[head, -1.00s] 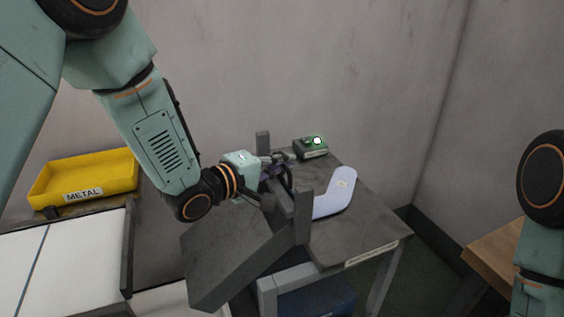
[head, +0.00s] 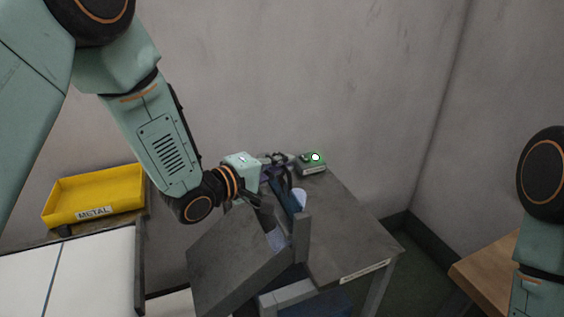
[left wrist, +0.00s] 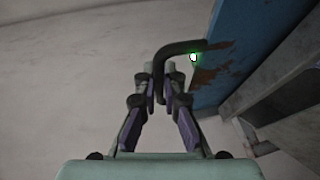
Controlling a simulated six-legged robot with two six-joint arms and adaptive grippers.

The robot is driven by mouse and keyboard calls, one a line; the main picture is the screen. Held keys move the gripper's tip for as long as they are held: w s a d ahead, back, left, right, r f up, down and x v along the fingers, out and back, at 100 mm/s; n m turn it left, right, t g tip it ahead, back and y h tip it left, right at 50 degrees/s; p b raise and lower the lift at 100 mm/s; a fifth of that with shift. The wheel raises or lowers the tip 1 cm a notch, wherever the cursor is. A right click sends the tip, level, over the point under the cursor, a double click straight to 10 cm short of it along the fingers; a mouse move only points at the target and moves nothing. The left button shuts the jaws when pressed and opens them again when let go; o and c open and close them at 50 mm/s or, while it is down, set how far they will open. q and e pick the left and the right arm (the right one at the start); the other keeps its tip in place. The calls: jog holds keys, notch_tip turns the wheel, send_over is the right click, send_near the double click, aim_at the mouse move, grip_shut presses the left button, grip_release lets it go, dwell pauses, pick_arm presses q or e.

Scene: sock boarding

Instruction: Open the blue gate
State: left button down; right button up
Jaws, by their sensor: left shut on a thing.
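The blue gate (left wrist: 240,45), a panel with rusty patches, fills the upper right of the left wrist view. Its black bent handle (left wrist: 180,46) reaches between my fingers. My left gripper (left wrist: 160,78) is shut on this handle. In the head view my left gripper (head: 280,168) is over the side table, behind the grey ramp and posts. The gate is mostly hidden there by the gripper and posts. My right gripper is out of view.
The green-lit box (head: 311,164) stands on the back of the grey table (head: 350,235). The tilted grey ramp (head: 225,250) is in front. A yellow METAL tray (head: 95,190) is at left, a wooden table (head: 490,275) at right. The table's right side is clear.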

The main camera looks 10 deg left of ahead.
pick_arm(q)
jog(key=c, duration=1.7)
grip_release()
jog(key=shift+w, duration=0.1)
jog(key=shift+v, duration=6)
jog(key=shift+a+f, duration=0.1)
